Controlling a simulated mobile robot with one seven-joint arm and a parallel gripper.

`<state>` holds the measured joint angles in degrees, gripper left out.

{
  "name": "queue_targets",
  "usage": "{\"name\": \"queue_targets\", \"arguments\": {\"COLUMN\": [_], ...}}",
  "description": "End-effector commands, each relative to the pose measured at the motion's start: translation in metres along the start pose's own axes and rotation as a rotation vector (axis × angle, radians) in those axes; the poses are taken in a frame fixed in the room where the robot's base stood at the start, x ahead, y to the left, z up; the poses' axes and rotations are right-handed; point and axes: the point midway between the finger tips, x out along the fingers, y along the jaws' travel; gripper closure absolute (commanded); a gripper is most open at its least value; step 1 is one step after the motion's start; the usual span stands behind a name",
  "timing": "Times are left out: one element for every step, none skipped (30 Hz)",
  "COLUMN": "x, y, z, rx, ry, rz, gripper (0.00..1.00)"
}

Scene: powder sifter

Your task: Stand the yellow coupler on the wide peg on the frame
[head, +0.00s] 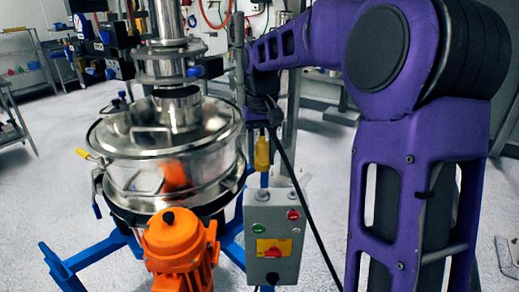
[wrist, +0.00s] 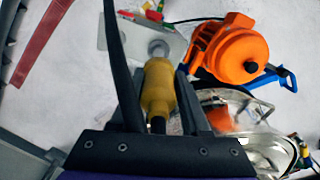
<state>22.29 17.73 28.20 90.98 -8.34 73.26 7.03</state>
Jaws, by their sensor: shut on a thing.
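The yellow coupler (head: 262,153) hangs upright below my gripper (head: 262,128), just above and behind the grey control box. In the wrist view, the yellow coupler (wrist: 158,88) lies between the dark fingers of my gripper (wrist: 157,78), which is shut on it. A round grey piece (wrist: 158,48) shows just past the coupler's far end in the wrist view. I cannot tell whether it is the wide peg or whether the coupler touches it. The coupler's end hides part of it.
The grey control box (head: 273,240) has red, green and yellow controls. An orange motor (head: 178,250) stands beside it, before the steel sifter drum (head: 165,145). The blue frame (head: 85,262) spreads below. A black cable (head: 308,210) runs down right of the box.

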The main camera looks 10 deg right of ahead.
Motion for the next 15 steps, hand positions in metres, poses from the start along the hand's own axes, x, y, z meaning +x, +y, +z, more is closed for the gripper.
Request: {"name": "queue_targets", "arguments": {"x": [0.003,0.004,0.007,0.009,0.011,0.015,0.017,0.019,0.023,0.025,0.027,0.032,0.035,0.037,0.041], "y": [0.000,0.000,0.000,0.000,0.000,0.000,0.000,0.001,0.001,0.001,0.001,0.001,0.001,0.001,0.001], "z": [0.000,0.000,0.000,0.000,0.000,0.000,0.000,0.001,0.000,0.000,0.000,0.001,0.001,0.001,0.000], "rx": [0.000,0.001,0.001,0.001,0.001,0.001,0.001,0.001,0.001,0.001,0.001,0.001,0.002,0.002,0.002], "ry": [-0.002,-0.002,-0.003,-0.002,-0.002,-0.002,-0.003,-0.003,-0.002,-0.002,-0.002,-0.003,-0.003,-0.003,-0.002], "rz": [0.000,0.000,0.000,0.000,0.000,0.000,0.000,0.001,0.000,0.000,0.000,0.000,0.000,0.000,-0.001], "gripper": [1.00,1.00,1.00,1.00,1.00,1.00,1.00,1.00,1.00,1.00,1.00,1.00,1.00,1.00,1.00]}}
